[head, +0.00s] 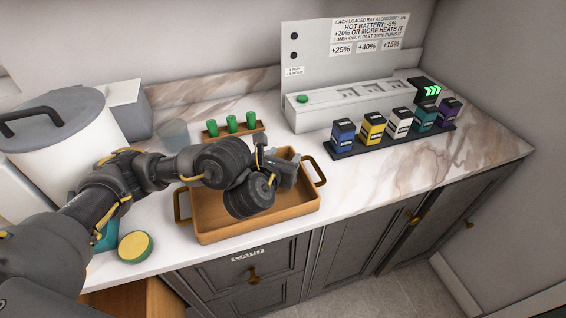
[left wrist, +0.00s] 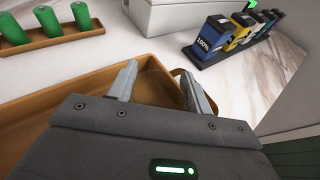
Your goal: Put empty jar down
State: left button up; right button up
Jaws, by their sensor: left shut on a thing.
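My left gripper (head: 282,164) is over the right part of the brown tray (head: 212,234), its fingers pointing away from me. The left wrist view shows its two grey fingers (left wrist: 158,88) apart, with a gap between them. They are shut on a see-through thing, which I take to be the empty jar; its outline is very faint against the tray, and I cannot tell whether it touches the tray floor. Another clear container (head: 173,134) stands on the counter behind the arm. My right gripper is not in view.
Green cylinders (head: 232,124) stand in a wooden rack behind the tray. A white panelled unit (head: 352,102) and a dark strip of coloured batteries (head: 372,128) stand to the right. A large lidded pot (head: 70,135) and a yellow-green round thing (head: 135,247) are left. The counter right of the tray is clear.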

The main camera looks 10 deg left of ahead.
pick_arm(q)
jog(key=shift+s, duration=0.1)
jog(key=o, duration=0.6)
jog(key=shift+f, duration=0.1)
jog(key=o, duration=0.5)
